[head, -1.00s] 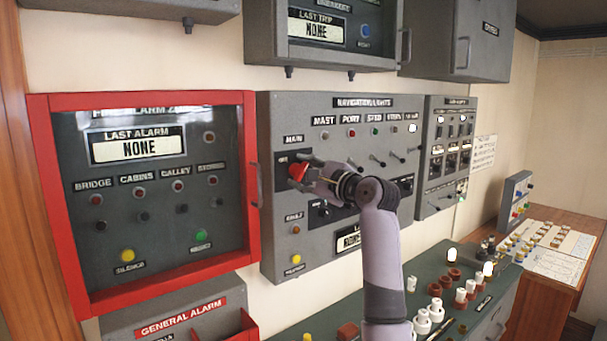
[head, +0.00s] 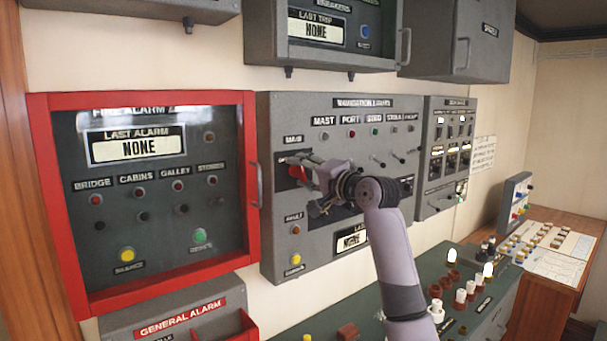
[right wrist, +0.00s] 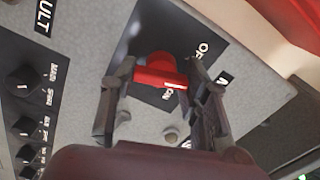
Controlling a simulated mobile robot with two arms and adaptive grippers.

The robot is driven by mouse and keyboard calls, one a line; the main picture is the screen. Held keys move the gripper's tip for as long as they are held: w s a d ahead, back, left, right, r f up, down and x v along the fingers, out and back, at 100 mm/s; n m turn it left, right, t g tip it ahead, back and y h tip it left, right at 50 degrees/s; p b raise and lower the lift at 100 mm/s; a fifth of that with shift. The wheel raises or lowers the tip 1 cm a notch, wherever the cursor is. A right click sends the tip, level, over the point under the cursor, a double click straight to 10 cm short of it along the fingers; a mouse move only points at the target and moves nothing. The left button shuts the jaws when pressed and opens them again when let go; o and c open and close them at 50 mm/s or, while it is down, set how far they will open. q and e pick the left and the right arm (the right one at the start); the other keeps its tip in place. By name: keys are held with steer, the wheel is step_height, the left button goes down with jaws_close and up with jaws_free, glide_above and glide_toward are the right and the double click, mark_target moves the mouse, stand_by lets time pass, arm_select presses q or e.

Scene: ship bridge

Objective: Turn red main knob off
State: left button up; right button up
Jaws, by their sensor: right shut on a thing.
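The red main knob (head: 297,171) sits at the left of the grey navigation lights panel (head: 301,110), under the MAIN label. In the right wrist view the red knob (right wrist: 158,72) has its bar lying roughly crosswise, on a dark plate with OFF and ON labels. My right gripper (head: 307,174) is at the panel, shut on the knob. In the wrist view its two fingers (right wrist: 160,80) stand on either side of the bar. The gripper hides part of the panel's middle. My left gripper is not in view.
A red-framed fire alarm cabinet (head: 247,105) with a side handle stands close to the left. Small toggle switches (head: 378,160) are right of the gripper. A green console (head: 430,262) with several knobs and lit lamps lies below. Grey cabinets (head: 455,40) hang above.

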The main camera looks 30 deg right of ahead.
steer(key=n, duration=0.5)
steer(key=shift+n, duration=0.4)
stand_by(0.3)
steer(key=o, duration=1.2)
steer(key=shift+c, duration=0.2)
steer(key=s, duration=1.2)
steer(key=shift+d, duration=0.45)
